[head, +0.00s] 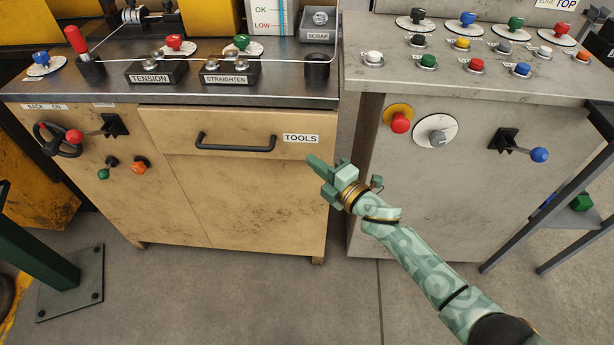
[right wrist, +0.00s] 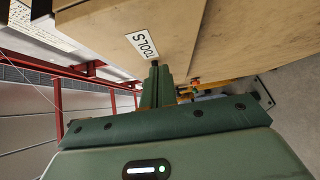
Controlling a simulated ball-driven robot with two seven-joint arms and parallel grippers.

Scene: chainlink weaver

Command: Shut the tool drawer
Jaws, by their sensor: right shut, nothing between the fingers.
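The tool drawer (head: 228,120) is the wide tan front under the left bench top, with a black bar handle (head: 236,143) and a white TOOLS label (head: 301,139). Its front seems to stand slightly proud of the cabinet door below; the exact gap cannot be told. My right gripper (head: 316,163) is shut and empty, its tip just below the label near the drawer's lower right corner. In the right wrist view the closed fingers (right wrist: 155,72) point at the drawer front (right wrist: 165,30) beside the label; contact cannot be told. My left gripper is not in view.
A grey cabinet (head: 440,190) with knobs and a blue-tipped lever (head: 539,155) stands right of the drawer cabinet, across a narrow gap. A metal stand (head: 555,215) is at the far right. The floor (head: 230,300) in front is clear.

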